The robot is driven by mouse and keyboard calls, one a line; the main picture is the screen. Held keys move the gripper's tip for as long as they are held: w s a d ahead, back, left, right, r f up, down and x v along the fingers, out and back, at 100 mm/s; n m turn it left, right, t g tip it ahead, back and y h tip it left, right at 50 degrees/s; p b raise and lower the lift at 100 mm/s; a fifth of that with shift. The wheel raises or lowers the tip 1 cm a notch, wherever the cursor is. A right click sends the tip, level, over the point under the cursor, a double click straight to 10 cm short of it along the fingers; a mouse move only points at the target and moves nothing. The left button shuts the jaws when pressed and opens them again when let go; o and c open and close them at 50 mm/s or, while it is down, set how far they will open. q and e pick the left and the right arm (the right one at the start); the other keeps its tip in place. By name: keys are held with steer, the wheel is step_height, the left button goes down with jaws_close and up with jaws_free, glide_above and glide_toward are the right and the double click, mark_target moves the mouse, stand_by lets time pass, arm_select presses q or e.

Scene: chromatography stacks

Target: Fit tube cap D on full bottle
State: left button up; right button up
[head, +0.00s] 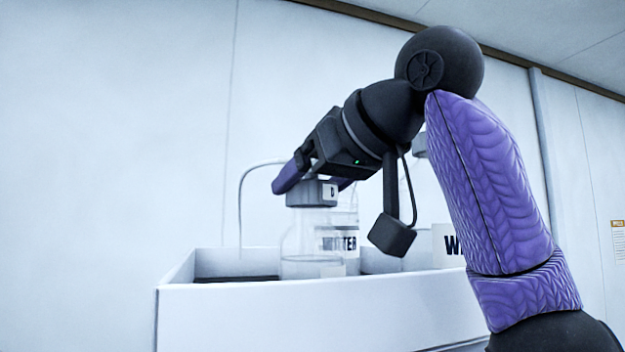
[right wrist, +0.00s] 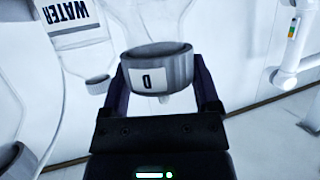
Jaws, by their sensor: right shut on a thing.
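The grey tube cap D (head: 308,194), with a white "D" label, sits at the mouth of a clear bottle (head: 308,240). My right gripper (head: 303,182) is shut on the cap from above and behind. In the right wrist view the gripper's fingers (right wrist: 160,88) stand on either side of cap D (right wrist: 148,72), and the clear bottle (right wrist: 150,22) meets its far side. My left gripper is not in view.
The bottle stands in a white open tray (head: 310,312). Other clear bottles stand close behind and to the right, one labelled WATER (right wrist: 68,14). A thin white tube (head: 240,205) arches down into the tray's left part. The wall left of the tray is clear.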

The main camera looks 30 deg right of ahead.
steer(key=shift+f, duration=0.1)
steer(key=shift+f+b, duration=0.35)
steer(key=shift+f, duration=0.05)
steer(key=o, duration=1.1)
steer(key=shift+r, duration=0.1)
step_height(320, 180, up, 3)
steer(key=p, duration=0.2)
steer(key=shift+f+p, duration=0.2)
steer(key=shift+p, duration=0.15)
steer(key=shift+r, duration=2.15)
